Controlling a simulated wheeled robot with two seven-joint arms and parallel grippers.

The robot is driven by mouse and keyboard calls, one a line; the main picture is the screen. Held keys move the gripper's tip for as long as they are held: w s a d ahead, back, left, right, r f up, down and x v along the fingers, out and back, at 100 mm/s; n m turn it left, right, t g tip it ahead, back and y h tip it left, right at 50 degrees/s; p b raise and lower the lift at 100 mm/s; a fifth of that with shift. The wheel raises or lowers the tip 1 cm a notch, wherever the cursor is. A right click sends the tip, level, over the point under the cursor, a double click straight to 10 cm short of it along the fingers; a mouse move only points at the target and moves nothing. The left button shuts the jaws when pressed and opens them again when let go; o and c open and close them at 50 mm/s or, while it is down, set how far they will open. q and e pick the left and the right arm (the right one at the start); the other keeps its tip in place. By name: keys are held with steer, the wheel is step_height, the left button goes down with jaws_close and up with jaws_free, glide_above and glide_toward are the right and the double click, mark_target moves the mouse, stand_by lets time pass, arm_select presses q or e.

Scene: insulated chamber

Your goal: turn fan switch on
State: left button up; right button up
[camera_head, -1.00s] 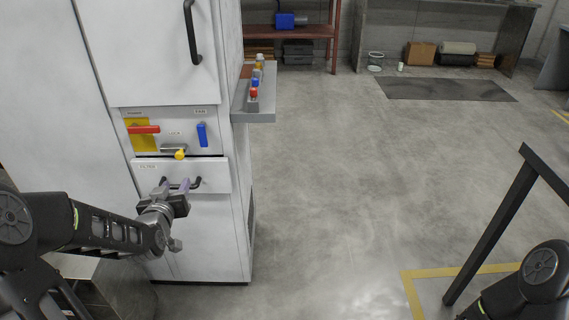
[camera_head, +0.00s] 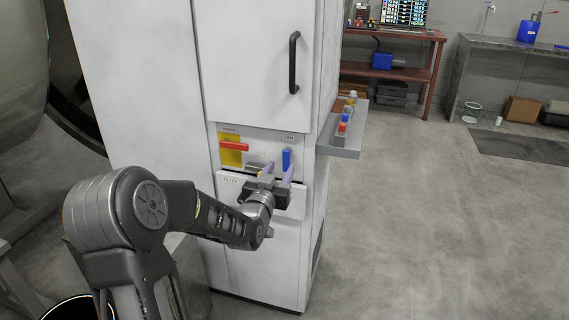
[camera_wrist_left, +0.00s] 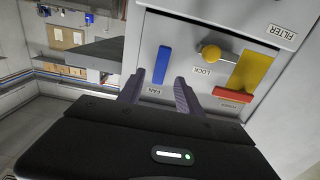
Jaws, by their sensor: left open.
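The fan switch (camera_head: 287,159) is a blue upright lever on the white cabinet's control panel, under a FAN label. It also shows in the left wrist view (camera_wrist_left: 161,65), just beyond and between the fingertips. My left gripper (camera_head: 280,171) is open in front of the panel, just below the switch in the head view. Its two purple-grey fingers also show in the wrist view (camera_wrist_left: 157,84), apart and empty. I cannot tell whether a finger touches the switch. The lower right part of the panel is partly hidden by the gripper. My right gripper is not in view.
Left of the switch are a red power handle (camera_head: 234,146) on a yellow plate and a lock with a yellow knob (camera_wrist_left: 211,53). The filter drawer (camera_head: 229,186) lies below. A shelf (camera_head: 339,144) with small coloured items juts from the cabinet's right side.

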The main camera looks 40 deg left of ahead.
mark_target(286, 160)
arm_select(q)
steer(key=x, duration=0.4)
steer(key=shift+c, duration=0.5)
jaws_close()
